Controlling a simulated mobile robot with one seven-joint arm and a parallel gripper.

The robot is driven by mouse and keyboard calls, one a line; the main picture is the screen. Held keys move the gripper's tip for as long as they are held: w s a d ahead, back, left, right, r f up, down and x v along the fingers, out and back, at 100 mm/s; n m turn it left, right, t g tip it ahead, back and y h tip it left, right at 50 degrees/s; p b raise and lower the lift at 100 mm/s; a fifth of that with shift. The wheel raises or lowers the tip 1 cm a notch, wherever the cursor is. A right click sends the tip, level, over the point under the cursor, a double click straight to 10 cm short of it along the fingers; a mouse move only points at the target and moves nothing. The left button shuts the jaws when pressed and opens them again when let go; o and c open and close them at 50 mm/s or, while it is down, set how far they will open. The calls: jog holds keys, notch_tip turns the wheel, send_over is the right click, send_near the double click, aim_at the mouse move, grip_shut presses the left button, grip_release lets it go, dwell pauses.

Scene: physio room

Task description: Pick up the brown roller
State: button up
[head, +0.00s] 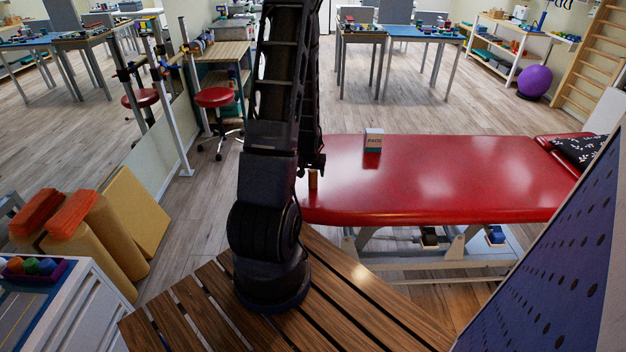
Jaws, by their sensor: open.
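The brown roller (313,182) looks like a small upright brown cylinder at the left end of the red treatment table (450,180). My arm hides the area just left of it. My gripper (312,170) points down right at the roller's top and is open. The fingers are dark and small in the picture, so I cannot tell whether the roller is between them or just below them.
A small white and dark box (373,140) stands on the red table, right of my gripper. A dark patterned pillow (580,149) lies at the table's right end. A blue perforated panel (560,260) rises at the right front. The table's middle is clear.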

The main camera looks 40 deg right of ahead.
aim_at(313, 177)
jog(key=shift+x, duration=2.55)
jog(key=c, duration=1.1)
